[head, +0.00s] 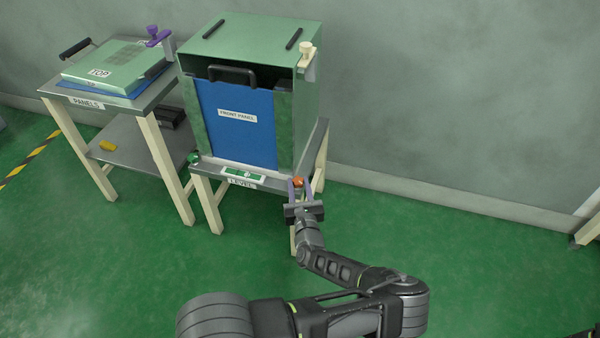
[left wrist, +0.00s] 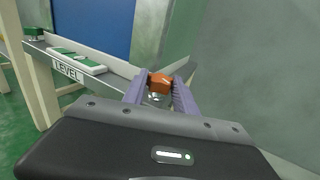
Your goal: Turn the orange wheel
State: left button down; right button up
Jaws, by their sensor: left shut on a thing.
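The orange wheel (head: 298,182) is a small knob at the front right corner of the grey table labelled LEVEL (head: 213,168). It also shows in the left wrist view (left wrist: 160,82), with a metal stem below it. My left gripper (head: 297,188) reaches in from the front. Its two purple fingers stand on either side of the wheel and are shut on it. In the left wrist view the gripper (left wrist: 160,88) hides part of the table corner. My right gripper is not in view.
A green cabinet with a blue front panel (head: 235,140) stands on the table, close behind the wheel. A green and white level (head: 243,174) lies on the front edge. A green knob (head: 193,158) is at the left corner. A panel table (head: 75,107) stands left.

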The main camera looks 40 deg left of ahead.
pick_arm(q)
jog(key=shift+s+a+r+m+t+h+p, duration=0.1)
jog(key=shift+a+m+t+h+p, duration=0.05)
jog(key=shift+m+t+h+p, duration=0.3)
jog(key=shift+s+a+r+m+t+h+p, duration=0.1)
jog(key=shift+m+t+h+p, duration=0.25)
jog(key=shift+h, duration=0.2)
jog(key=shift+f+m+t+h+p, duration=0.15)
jog(key=shift+m+t+h+p, duration=0.5)
jog(key=shift+m+h, duration=0.4)
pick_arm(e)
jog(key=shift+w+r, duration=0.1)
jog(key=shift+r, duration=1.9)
pick_arm(q)
jog(key=shift+t+h, duration=0.25)
jog(key=shift+h, duration=0.2)
jog(key=c, duration=1)
grip_release()
jog(key=shift+o, duration=0.2)
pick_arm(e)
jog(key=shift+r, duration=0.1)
